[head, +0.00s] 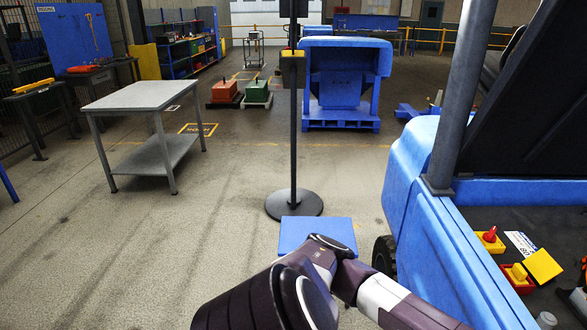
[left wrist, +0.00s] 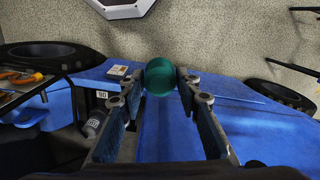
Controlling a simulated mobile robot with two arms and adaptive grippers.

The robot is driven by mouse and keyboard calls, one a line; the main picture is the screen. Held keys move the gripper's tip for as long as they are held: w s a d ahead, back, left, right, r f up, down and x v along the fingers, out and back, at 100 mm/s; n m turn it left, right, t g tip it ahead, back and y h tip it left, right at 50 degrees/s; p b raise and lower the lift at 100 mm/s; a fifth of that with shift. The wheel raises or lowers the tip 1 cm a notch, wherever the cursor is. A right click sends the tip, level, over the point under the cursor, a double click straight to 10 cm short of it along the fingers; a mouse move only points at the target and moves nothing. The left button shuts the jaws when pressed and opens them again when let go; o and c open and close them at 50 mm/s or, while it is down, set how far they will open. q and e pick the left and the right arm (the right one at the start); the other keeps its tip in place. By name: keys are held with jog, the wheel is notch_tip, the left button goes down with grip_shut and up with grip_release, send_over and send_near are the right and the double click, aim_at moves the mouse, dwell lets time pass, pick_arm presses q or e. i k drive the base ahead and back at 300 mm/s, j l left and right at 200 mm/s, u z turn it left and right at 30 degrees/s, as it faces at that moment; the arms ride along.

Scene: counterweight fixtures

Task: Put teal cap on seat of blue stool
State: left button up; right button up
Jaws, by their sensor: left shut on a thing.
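In the left wrist view my left gripper (left wrist: 160,82) is shut on the teal cap (left wrist: 159,73), which sits between the fingertips over the blue vehicle body. In the head view a flat, square blue seat (head: 317,233), which looks like that of the blue stool, shows bare near the bottom middle. My arm hides its lower edge, and its legs are not visible. The cap and my left gripper do not show in the head view. My right gripper is in neither view.
A blue vehicle (head: 410,180) with a dark deck of yellow and red parts fills the right side. A black post stand (head: 293,203) rises behind the blue seat. A grey table (head: 145,96) stands at left. The floor between is clear.

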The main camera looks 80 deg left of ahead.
aim_at(317, 234)
jog(key=j+u, duration=0.2)
jog(key=j, duration=0.2)
jog(key=i+j+u, duration=0.2)
jog(key=j, duration=0.15)
jog(key=j+u, duration=0.25)
jog(key=i+j+u, duration=0.2)
jog(key=j, duration=0.25)
jog(key=i+j, duration=0.15)
jog(key=j, duration=0.25)
jog(key=i+j, duration=0.2)
jog(key=j, duration=0.15)
jog(key=i+j, duration=0.15)
jog(key=j, duration=0.25)
jog(key=i+j, duration=0.2)
jog(key=j, duration=0.2)
jog(key=k+u, duration=0.05)
